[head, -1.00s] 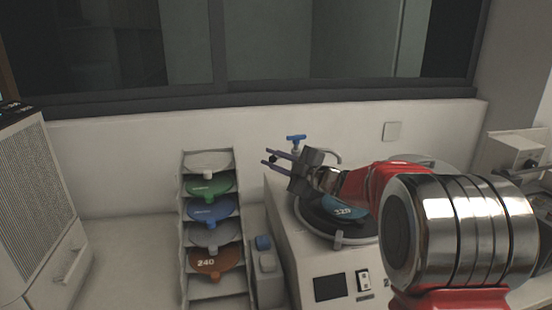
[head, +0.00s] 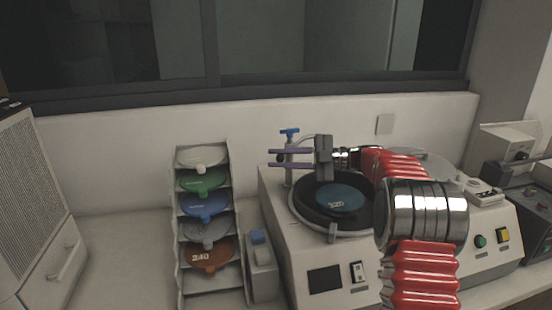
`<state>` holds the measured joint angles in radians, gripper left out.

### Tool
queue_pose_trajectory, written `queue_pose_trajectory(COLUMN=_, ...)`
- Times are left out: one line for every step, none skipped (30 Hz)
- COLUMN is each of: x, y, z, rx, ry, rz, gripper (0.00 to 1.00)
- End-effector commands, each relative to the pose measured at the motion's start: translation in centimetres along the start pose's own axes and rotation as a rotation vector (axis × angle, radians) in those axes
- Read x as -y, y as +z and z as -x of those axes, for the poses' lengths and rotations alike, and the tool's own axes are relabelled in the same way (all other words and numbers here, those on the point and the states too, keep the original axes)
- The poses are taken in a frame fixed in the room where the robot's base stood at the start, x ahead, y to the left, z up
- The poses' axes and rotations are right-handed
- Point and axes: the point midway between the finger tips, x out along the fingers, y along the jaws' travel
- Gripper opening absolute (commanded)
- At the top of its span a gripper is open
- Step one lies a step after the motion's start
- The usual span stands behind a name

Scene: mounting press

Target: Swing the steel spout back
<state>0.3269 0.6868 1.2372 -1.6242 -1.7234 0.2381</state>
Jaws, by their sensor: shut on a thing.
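The steel spout (head: 309,138) is a thin curved tube. It comes off an upright post with a blue T-shaped tap handle (head: 289,131) at the back left corner of the grinder-polisher. My gripper (head: 271,158) is level at this post, with its two purple fingers pointing left. It is shut on the spout assembly; the exact contact is small and partly covered by the fingers. The spout's outer end is hidden behind my gripper body. The dark round platen with a blue disc (head: 342,199) lies below and to the right.
A rack of coloured discs (head: 178,240) stands left of the machine, with a small grey box with a blue top (head: 258,245) between them. Controls and a second machine (head: 528,190) are at the right. The wall (head: 120,160) is close behind. The bench at left is clear.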

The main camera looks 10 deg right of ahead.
Motion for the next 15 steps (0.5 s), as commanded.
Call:
queue_pose_trajectory(x=0.7, y=0.5, z=0.1, rx=-0.018, ry=-0.02, rz=-0.013, gripper=0.0)
queue_pose_trajectory(x=0.7, y=0.4, z=0.2, rx=-0.03, ry=-0.029, rz=-0.013, gripper=0.0)
queue_pose_trajectory(x=0.8, y=0.4, z=0.3, rx=-0.045, ry=-0.039, rz=-0.014, gripper=0.0)
queue_pose_trajectory(x=0.7, y=0.4, z=0.4, rx=-0.056, ry=-0.046, rz=-0.013, gripper=0.0)
queue_pose_trajectory(x=0.8, y=0.3, z=0.5, rx=-0.067, ry=-0.053, rz=-0.013, gripper=0.0)
queue_pose_trajectory(x=0.8, y=0.3, z=0.6, rx=-0.079, ry=-0.061, rz=-0.013, gripper=0.0)
queue_pose_trajectory(x=0.8, y=0.3, z=0.7, rx=-0.088, ry=-0.067, rz=-0.014, gripper=0.0)
queue_pose_trajectory(x=0.8, y=0.2, z=0.7, rx=-0.096, ry=-0.073, rz=-0.013, gripper=0.0)
queue_pose_trajectory(x=0.8, y=0.2, z=0.8, rx=-0.106, ry=-0.079, rz=-0.013, gripper=0.0)
queue_pose_trajectory(x=0.8, y=0.2, z=0.9, rx=-0.114, ry=-0.084, rz=-0.013, gripper=0.0)
queue_pose_trajectory(x=0.8, y=0.2, z=0.9, rx=-0.12, ry=-0.088, rz=-0.013, gripper=0.0)
queue_pose_trajectory(x=0.8, y=0.2, z=1.0, rx=-0.126, ry=-0.093, rz=-0.013, gripper=0.0)
queue_pose_trajectory(x=0.8, y=0.2, z=1.0, rx=-0.131, ry=-0.097, rz=-0.013, gripper=0.0)
queue_pose_trajectory(x=0.8, y=0.1, z=1.1, rx=-0.136, ry=-0.1, rz=-0.014, gripper=0.0)
queue_pose_trajectory(x=0.9, y=0.1, z=1.1, rx=-0.141, ry=-0.103, rz=-0.015, gripper=0.0)
